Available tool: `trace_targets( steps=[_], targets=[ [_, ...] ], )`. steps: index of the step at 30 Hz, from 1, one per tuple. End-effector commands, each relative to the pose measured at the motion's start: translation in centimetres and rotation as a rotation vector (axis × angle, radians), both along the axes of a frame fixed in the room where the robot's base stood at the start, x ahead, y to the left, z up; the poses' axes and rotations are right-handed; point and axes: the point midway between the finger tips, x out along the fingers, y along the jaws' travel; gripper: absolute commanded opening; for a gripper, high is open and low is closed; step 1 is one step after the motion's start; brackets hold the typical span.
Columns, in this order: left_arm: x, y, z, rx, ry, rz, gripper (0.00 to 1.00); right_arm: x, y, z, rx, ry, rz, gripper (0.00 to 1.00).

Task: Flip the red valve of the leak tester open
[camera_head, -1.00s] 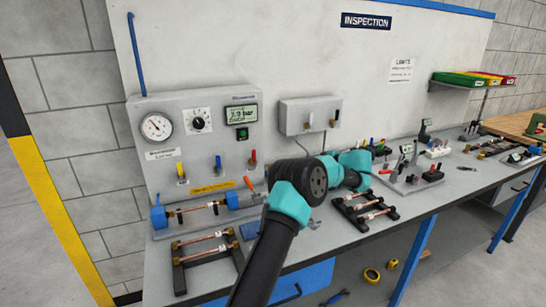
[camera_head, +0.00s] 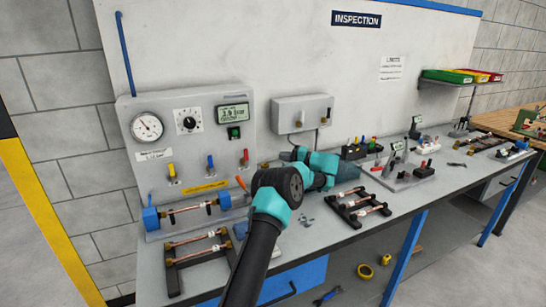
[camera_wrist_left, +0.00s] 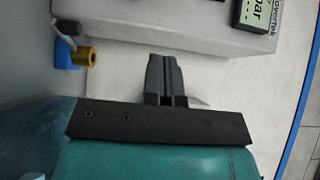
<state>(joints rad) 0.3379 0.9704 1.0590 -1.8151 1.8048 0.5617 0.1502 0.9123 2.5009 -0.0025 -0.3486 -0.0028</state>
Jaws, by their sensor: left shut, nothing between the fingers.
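The leak tester (camera_head: 145,105) is a grey box at the left with a gauge, a dial and a green display. On its front are a yellow, a blue and a red valve lever in a row. The red valve (camera_head: 245,157) is the rightmost and its lever stands about upright. My left gripper (camera_head: 288,156) is just right of the tester's right side, apart from the red valve. Its fingers are shut and empty in the left wrist view (camera_wrist_left: 166,75). That view also shows the tester's edge and display (camera_wrist_left: 260,14), but the red valve cannot be seen there. My right gripper is out of view.
A small grey wall box (camera_head: 303,112) hangs above my left gripper. A fixture with a copper tube (camera_head: 190,209) sits below the tester's valves. Racks of copper tubes (camera_head: 360,205) and other fixtures stand along the bench. A brass fitting (camera_wrist_left: 85,57) shows in the wrist view.

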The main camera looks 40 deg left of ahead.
Motion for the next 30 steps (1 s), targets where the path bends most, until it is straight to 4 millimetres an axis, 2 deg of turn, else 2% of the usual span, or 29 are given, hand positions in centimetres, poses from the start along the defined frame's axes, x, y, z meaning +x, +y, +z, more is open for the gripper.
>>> trace_targets(
  steps=[18, 30],
  targets=[
    [-3.9, 8.5, 0.0, -0.001, 0.0, 0.002, 0.0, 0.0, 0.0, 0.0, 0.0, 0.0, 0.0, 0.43],
    [-7.2, 9.7, 0.0, -0.001, 0.002, 0.0, 0.0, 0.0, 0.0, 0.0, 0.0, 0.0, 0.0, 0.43]
  ],
)
